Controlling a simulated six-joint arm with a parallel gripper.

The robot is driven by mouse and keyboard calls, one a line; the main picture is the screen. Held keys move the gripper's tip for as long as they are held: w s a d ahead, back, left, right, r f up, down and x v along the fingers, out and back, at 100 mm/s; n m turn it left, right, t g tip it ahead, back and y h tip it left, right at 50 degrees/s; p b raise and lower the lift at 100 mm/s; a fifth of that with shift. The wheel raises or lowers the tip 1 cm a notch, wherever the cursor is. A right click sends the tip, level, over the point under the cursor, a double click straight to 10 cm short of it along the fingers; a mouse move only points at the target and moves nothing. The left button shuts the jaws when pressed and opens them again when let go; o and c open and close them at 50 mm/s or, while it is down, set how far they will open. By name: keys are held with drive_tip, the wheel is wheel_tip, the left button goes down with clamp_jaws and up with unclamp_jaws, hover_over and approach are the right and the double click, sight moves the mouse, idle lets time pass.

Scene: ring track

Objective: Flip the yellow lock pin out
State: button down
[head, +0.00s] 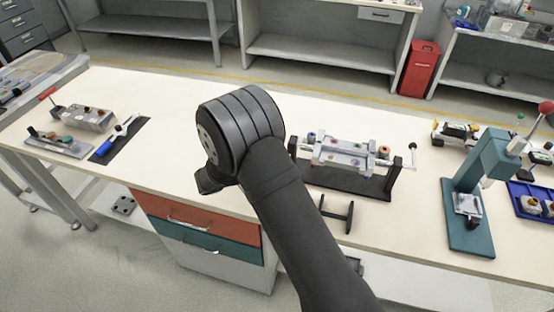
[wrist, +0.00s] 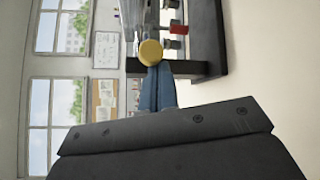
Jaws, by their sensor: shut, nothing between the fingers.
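A round yellow knob (wrist: 150,52), which looks like the lock pin, shows in the wrist view right at the tips of my gripper. My gripper (wrist: 158,76) has blue fingers that are shut together with nothing between them. I cannot tell whether the tips touch the knob or are only close to it. A grey fixture on a dark base (head: 345,178) stands on the bench in the head view, right of my arm. The dark fixture frame (wrist: 207,40) also shows in the wrist view. My fingers are hidden behind my arm in the head view.
A crank handle (head: 413,148) sticks up at the fixture's right end. A small black stand (head: 337,213) lies in front of it. A teal press (head: 470,200) and a blue tray (head: 530,205) are at right. Tools on a dark mat (head: 118,138) lie at left.

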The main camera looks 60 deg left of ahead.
drive_tip(key=shift+s, duration=0.1)
drive_tip(key=s+r, duration=0.1)
drive_tip(key=s, duration=0.8)
drive_tip(key=shift+s+a+r, duration=0.15)
drive_tip(key=shift+s, duration=0.25)
